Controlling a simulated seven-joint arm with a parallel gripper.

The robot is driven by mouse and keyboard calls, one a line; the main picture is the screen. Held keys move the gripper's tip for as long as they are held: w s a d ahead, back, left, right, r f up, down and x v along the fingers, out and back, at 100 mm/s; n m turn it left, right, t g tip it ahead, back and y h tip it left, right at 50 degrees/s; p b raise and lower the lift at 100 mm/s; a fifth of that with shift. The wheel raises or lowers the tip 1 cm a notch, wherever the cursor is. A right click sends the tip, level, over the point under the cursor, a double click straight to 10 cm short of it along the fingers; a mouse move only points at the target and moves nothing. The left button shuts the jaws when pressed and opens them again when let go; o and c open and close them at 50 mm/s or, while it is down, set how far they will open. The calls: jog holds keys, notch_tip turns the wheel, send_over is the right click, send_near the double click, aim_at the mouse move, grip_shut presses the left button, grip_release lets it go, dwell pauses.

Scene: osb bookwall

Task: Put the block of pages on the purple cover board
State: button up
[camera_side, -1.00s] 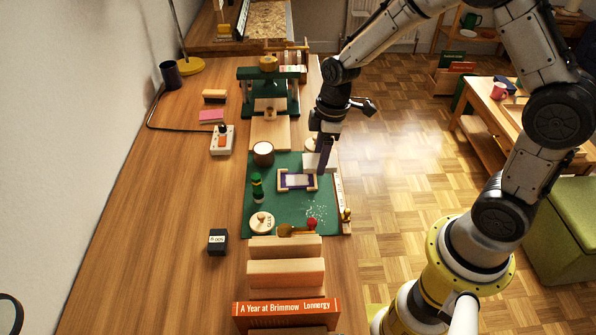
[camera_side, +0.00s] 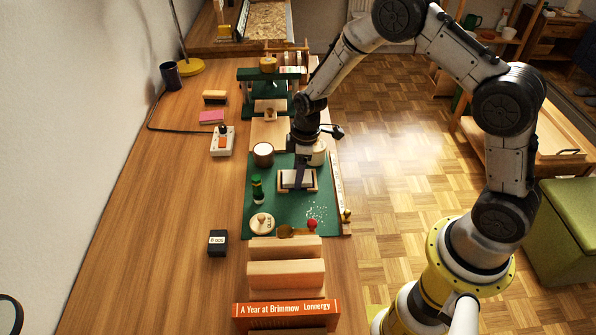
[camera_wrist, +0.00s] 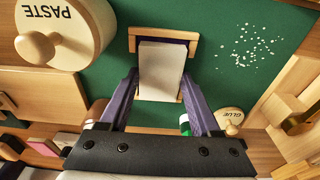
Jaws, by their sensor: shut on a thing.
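My gripper (camera_side: 300,173) points down over the green mat and is shut on the white block of pages (camera_side: 286,180). In the wrist view the block (camera_wrist: 161,68) is upright in the picture between the two purple fingers of my gripper (camera_wrist: 160,85). The block is over the purple cover board (camera_wrist: 190,44), which lies in a light wooden frame (camera_wrist: 135,38). The block hides most of the board; only a purple strip shows past it. I cannot tell whether the block touches the board or hovers just above it.
A paste pot (camera_wrist: 80,55) with a knobbed lid stands close to the frame. Wooden blocks (camera_side: 285,272) stand in front.

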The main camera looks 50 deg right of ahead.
jog(key=shift+f, duration=0.1)
jog(key=o, duration=1.4)
jog(key=shift+c, duration=0.2)
notch_tip(320, 180, up, 12)
jog(key=s+d, duration=0.1)
jog(key=shift+r, duration=0.25)
jog(key=s+r+m+t, duration=0.3)
jog(key=s+r+m, duration=0.3)
jog(key=s+r, duration=1.15)
jog(key=s+m+t+h, duration=0.1)
jog(key=s+m, duration=0.2)
jog(key=s, duration=0.6)
jog(key=shift+d+f+t, duration=0.3)
jog(key=shift+f, duration=0.1)
